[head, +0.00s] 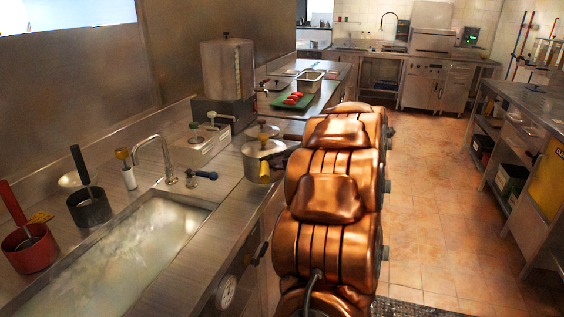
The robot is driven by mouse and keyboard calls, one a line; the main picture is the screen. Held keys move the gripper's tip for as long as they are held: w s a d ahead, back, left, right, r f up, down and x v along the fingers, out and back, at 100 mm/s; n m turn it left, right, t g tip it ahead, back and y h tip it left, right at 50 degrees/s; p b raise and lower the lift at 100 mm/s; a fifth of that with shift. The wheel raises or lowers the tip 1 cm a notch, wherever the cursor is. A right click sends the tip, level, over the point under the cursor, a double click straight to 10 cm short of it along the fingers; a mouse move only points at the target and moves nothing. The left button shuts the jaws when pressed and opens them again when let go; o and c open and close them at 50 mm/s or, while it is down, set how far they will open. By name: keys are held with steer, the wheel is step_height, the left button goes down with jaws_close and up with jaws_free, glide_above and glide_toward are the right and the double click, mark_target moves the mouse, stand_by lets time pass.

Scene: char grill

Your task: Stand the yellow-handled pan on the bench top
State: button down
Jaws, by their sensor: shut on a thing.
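A metal pan (262,149) with a lid-like top and knob is at the right edge of the bench top (225,185), left of my arm. A short yellow part (264,172) shows at its front, probably the yellow handle. A grey handle-like piece reaches right from it toward my arm. I cannot tell whether the pan rests on the bench or is held just above it. My gripper is not visible; my copper-coloured arm fills the middle and hides what lies beyond it.
A water-filled sink (125,250) with a tap (160,155) takes up the near bench. A red pot (30,250), a dark pot (90,206) and a white scale-like box (202,146) stand around it. A green board (292,101) lies farther back. The tiled floor at right is clear.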

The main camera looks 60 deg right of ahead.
steer(key=p+x, duration=0.2)
steer(key=x, duration=0.9)
stand_by(0.3)
steer(key=shift+a+f, duration=0.15)
steer(key=c, duration=1.2)
jaws_free()
steer(key=shift+f, duration=0.1)
steer(key=b+v, duration=0.2)
steer(key=v, duration=1)
steer(key=shift+a, duration=0.1)
